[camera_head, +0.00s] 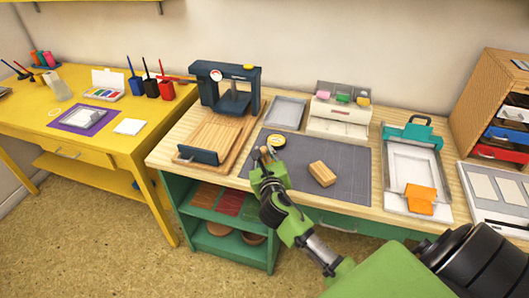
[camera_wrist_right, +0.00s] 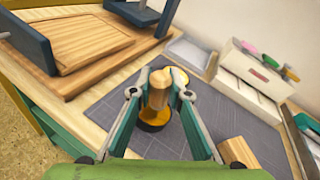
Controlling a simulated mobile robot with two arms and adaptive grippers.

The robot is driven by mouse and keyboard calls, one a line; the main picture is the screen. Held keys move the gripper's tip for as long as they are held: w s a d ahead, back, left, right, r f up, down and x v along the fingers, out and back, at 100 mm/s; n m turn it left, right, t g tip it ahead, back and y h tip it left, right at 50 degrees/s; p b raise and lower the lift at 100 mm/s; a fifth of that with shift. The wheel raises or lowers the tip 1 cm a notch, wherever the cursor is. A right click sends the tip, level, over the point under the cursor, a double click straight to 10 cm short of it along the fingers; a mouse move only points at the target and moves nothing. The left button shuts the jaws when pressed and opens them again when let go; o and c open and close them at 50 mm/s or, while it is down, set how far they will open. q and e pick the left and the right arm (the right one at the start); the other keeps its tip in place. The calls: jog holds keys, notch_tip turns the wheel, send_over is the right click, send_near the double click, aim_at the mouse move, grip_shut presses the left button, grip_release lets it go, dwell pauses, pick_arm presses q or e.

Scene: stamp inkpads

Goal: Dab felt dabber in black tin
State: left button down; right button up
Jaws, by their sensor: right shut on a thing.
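My right gripper (camera_head: 263,156) is shut on the wooden handle of the felt dabber (camera_wrist_right: 158,92), above the grey mat on the workbench. The handle is upright between the fingers in the right wrist view. Below it show an orange-yellow part and a black round shape (camera_wrist_right: 152,126); I cannot tell whether the dabber touches it. A round dark-rimmed tin (camera_head: 276,141) with a pale yellowish inside lies just beyond the gripper; it also shows in the wrist view (camera_wrist_right: 181,76), partly hidden by the fingers. My left gripper is not in view.
A wooden block (camera_head: 322,174) lies on the grey mat (camera_head: 350,160) to the right. A blue press (camera_head: 225,90) with a wooden board stands at left. A grey tray (camera_head: 285,113) and white drawer box (camera_head: 338,120) stand behind. The mat's right part is clear.

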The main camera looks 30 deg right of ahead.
aim_at(264, 147)
jog(key=shift+f+b, duration=0.35)
jog(key=shift+f, duration=0.45)
dwell(1.3)
jog(key=shift+r, duration=0.1)
notch_tip(264, 147, up, 7)
jog(key=p, duration=0.8)
jog(key=shift+p, duration=0.4)
dwell(0.4)
